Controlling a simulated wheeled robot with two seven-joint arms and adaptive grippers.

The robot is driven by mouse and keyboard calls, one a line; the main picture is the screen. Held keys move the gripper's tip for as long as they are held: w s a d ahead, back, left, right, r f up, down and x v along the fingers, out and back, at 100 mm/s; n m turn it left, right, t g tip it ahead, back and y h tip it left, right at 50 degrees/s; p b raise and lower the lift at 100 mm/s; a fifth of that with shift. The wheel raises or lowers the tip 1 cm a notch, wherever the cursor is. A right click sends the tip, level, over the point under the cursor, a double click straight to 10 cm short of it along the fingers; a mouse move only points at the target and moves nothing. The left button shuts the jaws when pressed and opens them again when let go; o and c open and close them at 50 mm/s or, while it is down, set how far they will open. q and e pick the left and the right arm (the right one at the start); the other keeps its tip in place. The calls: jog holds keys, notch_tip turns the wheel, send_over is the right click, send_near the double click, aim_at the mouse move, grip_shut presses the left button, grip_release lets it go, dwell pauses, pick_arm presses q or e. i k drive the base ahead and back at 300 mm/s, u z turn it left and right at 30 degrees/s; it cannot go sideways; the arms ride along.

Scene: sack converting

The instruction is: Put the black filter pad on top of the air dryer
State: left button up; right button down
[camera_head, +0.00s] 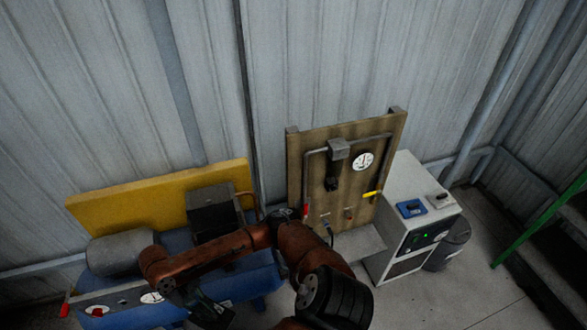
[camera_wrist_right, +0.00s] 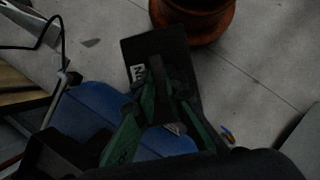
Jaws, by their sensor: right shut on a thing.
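The air dryer (camera_head: 403,180) is the white cabinet at the right in the head view, with a dark front panel and a green light. A blue item (camera_head: 411,208) and a grey item (camera_head: 440,200) lie on its top. My right gripper (camera_wrist_right: 169,82) is shut on the black filter pad (camera_wrist_right: 150,46), a flat dark piece with a white label. In the head view my right gripper (camera_head: 207,309) is low at the left, over the blue tank and well away from the air dryer. The pad is hard to make out there. My left gripper is not in view.
A blue tank (camera_head: 262,281) with a grey pump (camera_head: 120,252) and a dark box (camera_head: 213,210) stands at the left. A wooden panel (camera_head: 322,190) with pipes and a gauge stands left of the dryer. A dark bin (camera_head: 450,245) is beside it. Front floor is clear.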

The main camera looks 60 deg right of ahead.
aim_at(402, 178)
jog(key=u, duration=1.8)
jog(key=k, duration=2.85)
jog(key=z, duration=2.85)
jog(key=i, duration=0.45)
